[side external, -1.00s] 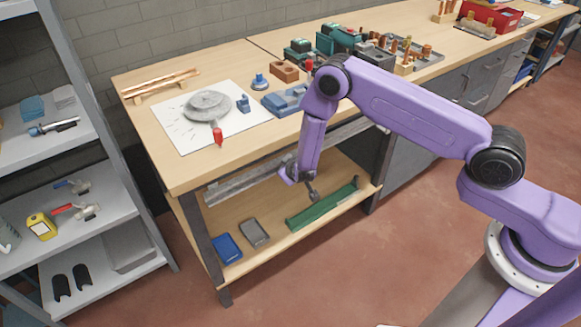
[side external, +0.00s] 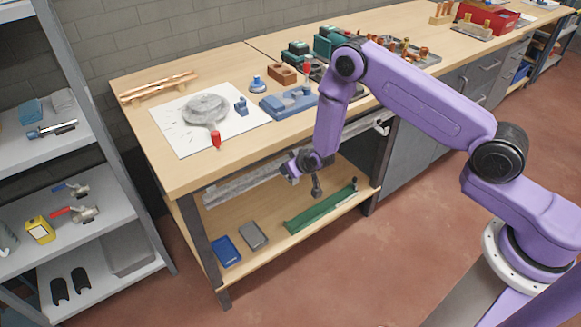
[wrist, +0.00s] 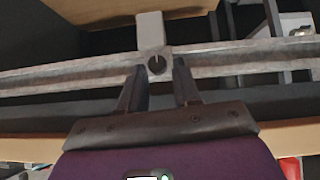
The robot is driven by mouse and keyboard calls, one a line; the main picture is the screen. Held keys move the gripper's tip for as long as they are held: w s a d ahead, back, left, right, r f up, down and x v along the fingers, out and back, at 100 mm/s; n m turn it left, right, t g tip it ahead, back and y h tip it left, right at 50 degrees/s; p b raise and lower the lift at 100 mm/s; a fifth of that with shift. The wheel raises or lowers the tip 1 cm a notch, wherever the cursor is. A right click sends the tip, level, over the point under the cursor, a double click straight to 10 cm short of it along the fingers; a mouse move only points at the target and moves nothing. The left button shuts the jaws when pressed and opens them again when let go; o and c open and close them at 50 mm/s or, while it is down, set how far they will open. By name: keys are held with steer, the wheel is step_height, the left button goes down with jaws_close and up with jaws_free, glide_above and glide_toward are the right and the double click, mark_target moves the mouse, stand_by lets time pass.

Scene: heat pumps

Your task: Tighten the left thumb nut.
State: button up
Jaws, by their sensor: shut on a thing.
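In the wrist view a dark round thumb nut (wrist: 156,64) with a slot-like mark sits on a light grey bracket (wrist: 150,30) at a long metal rail (wrist: 75,75). My gripper (wrist: 160,68) has its fingertips on either side of the nut and is shut on it. Only this one nut shows, and I cannot tell from the picture whether it is the left one. In the side external view the rail (side external: 235,186) runs along the bench front below the top. My gripper (side external: 290,167) is at the rail; the nut is too small to make out there.
The wooden bench top (side external: 170,170) lies above the rail. The lower shelf (side external: 275,250) holds a blue tray (side external: 227,249), a grey tray (side external: 254,235) and a green bar (side external: 320,210). A grey shelf unit (side external: 110,235) stands at the left. Open floor lies in front.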

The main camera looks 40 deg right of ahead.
steer(key=shift+d+f+m+y, duration=0.2)
steer(key=shift+d+m+y, duration=0.4)
steer(key=shift+y, duration=0.25)
steer(key=shift+d+f+m+y, duration=0.15)
steer(key=shift+d+m+y, duration=0.4)
steer(key=shift+y, duration=0.3)
jaws_close()
steer(key=shift+c, duration=0.2)
jaws_free()
steer(key=shift+w+f+m+y, duration=0.1)
steer(key=shift+m+y, duration=0.35)
steer(key=shift+y, duration=0.3)
steer(key=shift+w+f+m+y, duration=0.1)
steer(key=shift+m+y, duration=0.3)
steer(key=shift+y, duration=0.35)
steer(key=o, duration=0.7)
steer(key=shift+a, duration=0.1)
steer(key=shift+o, duration=0.2)
steer(key=shift+t, duration=0.3)
steer(key=shift+a+r, duration=0.1)
steer(key=shift+v, duration=2.55)
